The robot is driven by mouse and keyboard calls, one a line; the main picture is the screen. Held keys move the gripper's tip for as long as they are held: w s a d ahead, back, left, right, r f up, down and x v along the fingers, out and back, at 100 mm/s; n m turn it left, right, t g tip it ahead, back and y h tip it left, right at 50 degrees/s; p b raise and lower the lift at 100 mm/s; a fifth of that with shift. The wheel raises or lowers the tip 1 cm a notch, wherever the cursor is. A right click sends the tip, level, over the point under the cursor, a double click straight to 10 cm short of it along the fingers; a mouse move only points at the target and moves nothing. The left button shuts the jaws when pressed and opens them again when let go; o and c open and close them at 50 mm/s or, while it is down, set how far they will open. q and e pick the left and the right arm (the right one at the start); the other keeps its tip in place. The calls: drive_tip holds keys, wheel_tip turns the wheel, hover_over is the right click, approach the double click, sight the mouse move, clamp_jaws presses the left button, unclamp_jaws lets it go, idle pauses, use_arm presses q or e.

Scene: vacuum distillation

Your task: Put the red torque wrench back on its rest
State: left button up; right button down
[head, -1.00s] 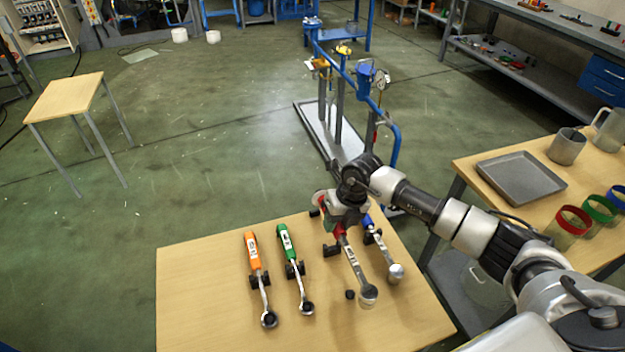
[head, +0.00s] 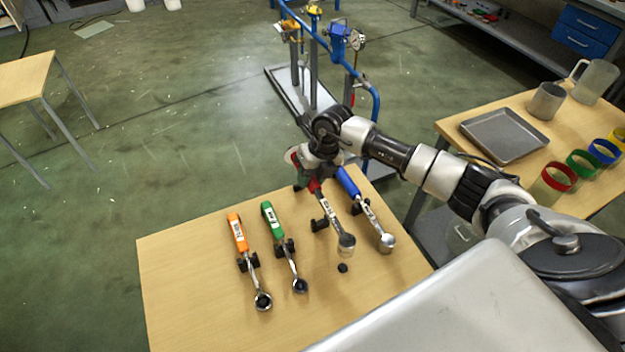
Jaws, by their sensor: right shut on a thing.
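The red torque wrench (head: 328,213) is in my right gripper (head: 313,182), which is shut around its red handle. Its metal head (head: 346,245) points toward the front of the wooden table. Its shaft is just right of a black rest block (head: 320,224); I cannot tell whether the wrench touches it. Another dark block (head: 297,187) shows beside the gripper. The gripper hides much of the handle and the rest below. A small black piece (head: 342,268) stands in front of the wrench head. My left gripper is out of view.
A blue wrench (head: 366,211) lies close on the right. Green (head: 273,222) and orange (head: 238,233) wrenches lie on rests to the left. The wooden table (head: 190,290) is clear at front left. A blue-piped stand (head: 372,100) is behind.

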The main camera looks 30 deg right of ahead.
drive_tip(key=shift+f+b, duration=0.5)
drive_tip(key=shift+f, duration=0.3)
wheel_tip(320, 180, down, 3)
drive_tip(key=shift+r+b, duration=0.1)
drive_tip(key=shift+b, duration=1)
drive_tip(key=shift+f+b, duration=0.4)
drive_tip(key=shift+f, duration=0.5)
